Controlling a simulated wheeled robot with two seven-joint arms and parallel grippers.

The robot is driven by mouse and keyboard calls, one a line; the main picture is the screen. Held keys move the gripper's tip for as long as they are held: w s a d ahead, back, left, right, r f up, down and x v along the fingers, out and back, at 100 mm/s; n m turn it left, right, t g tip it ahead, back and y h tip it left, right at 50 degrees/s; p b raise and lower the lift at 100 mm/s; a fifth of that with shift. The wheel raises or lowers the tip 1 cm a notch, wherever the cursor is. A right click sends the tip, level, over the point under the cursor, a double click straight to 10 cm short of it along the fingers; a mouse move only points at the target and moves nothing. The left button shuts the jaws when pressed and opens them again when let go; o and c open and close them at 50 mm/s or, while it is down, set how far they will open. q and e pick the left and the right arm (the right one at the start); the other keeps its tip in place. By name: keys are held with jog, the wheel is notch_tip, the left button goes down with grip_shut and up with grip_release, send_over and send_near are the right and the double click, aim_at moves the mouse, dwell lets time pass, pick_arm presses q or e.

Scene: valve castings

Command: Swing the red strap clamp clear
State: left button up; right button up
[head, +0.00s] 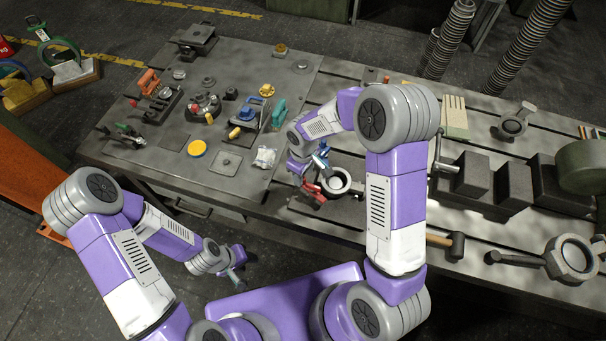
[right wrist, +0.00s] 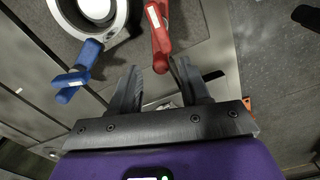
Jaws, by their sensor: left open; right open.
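The red strap clamp (right wrist: 160,38) lies beside a valve casting with a pale round ring (right wrist: 122,22) in the right wrist view. It also shows in the head view (head: 317,193), left of the casting (head: 338,181). My right gripper (right wrist: 158,66) is open. The clamp's near end appears between its fingertips, with no finger closed on it; I cannot tell the height gap. In the head view my right wrist partly hides this spot. A blue strap clamp (right wrist: 82,69) is on the casting's other side. My left gripper (head: 236,277) is open and empty, off the table's front edge.
The slotted metal table (head: 470,205) carries dark blocks (head: 487,178) and a hammer (head: 446,242) to the right. A clear bag (head: 265,157), a yellow disc (head: 197,148) and several clamps and fixtures stand to the left. The floor is open before the table's left front.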

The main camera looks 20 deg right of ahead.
notch_tip(320, 180, up, 6)
jog(key=shift+f+p, duration=0.15)
jog(key=shift+p, duration=0.3)
jog(key=shift+f, duration=0.1)
